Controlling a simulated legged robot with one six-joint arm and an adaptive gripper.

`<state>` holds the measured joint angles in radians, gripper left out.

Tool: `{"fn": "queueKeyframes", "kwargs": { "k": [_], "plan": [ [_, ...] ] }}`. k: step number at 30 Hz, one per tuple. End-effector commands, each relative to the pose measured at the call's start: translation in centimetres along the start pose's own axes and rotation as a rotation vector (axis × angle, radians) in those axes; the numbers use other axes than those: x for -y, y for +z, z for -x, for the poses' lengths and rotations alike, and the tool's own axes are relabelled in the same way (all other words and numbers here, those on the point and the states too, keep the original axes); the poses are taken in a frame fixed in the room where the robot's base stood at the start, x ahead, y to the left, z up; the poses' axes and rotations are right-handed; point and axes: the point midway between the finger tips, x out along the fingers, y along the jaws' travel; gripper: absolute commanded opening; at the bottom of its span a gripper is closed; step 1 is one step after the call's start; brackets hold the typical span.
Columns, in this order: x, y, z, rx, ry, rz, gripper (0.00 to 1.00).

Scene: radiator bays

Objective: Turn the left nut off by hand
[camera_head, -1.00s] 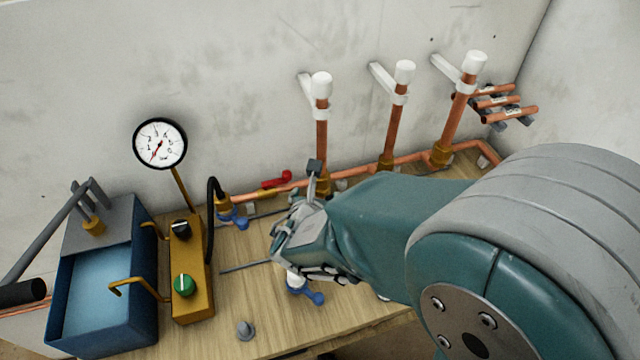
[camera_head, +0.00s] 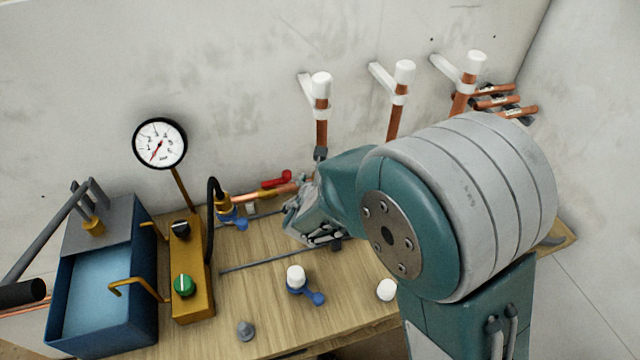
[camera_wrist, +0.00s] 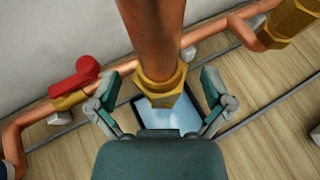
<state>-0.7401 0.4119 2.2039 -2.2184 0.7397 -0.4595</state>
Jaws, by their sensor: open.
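The left upright copper pipe (camera_head: 321,128) has a white cap; its foot is hidden behind my arm in the head view. In the wrist view a brass nut (camera_wrist: 161,83) sits around the foot of a copper pipe (camera_wrist: 155,35), which looks like the left one. My gripper (camera_wrist: 160,100) is open, with one finger on each side of this nut and visible gaps between; I cannot tell any contact. In the head view my gripper (camera_head: 302,222) is low at the pipe's foot. Another brass nut (camera_wrist: 290,24) is at upper right.
A red-handled valve (camera_head: 276,179) is on the pipe to the left. A gauge (camera_head: 160,143), a brass manifold (camera_head: 190,270) and a blue tank (camera_head: 100,300) stand further left. A white-capped blue valve (camera_head: 297,282) and a grey plug (camera_head: 245,331) are in front.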

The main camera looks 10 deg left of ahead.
Motion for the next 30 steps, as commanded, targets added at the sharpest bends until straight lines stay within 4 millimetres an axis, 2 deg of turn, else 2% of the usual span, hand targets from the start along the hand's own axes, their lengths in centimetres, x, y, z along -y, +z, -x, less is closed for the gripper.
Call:
{"fn": "queueKeyframes", "kwargs": {
  "k": [1,3,6,7,17,30],
  "plan": [
    [0.00,0.00,0.01,0.000,0.000,0.000,0.87],
    [0.00,0.00,0.02,0.000,0.000,0.000,0.61],
    [0.00,-0.01,0.03,0.000,0.000,0.000,0.32],
    [-0.01,-0.01,0.03,0.000,0.000,0.000,0.29],
    [-0.04,-0.05,0.01,-0.001,0.016,0.010,0.28],
    [-0.03,-0.14,0.00,-0.004,0.210,0.103,0.27]
  ]
}}
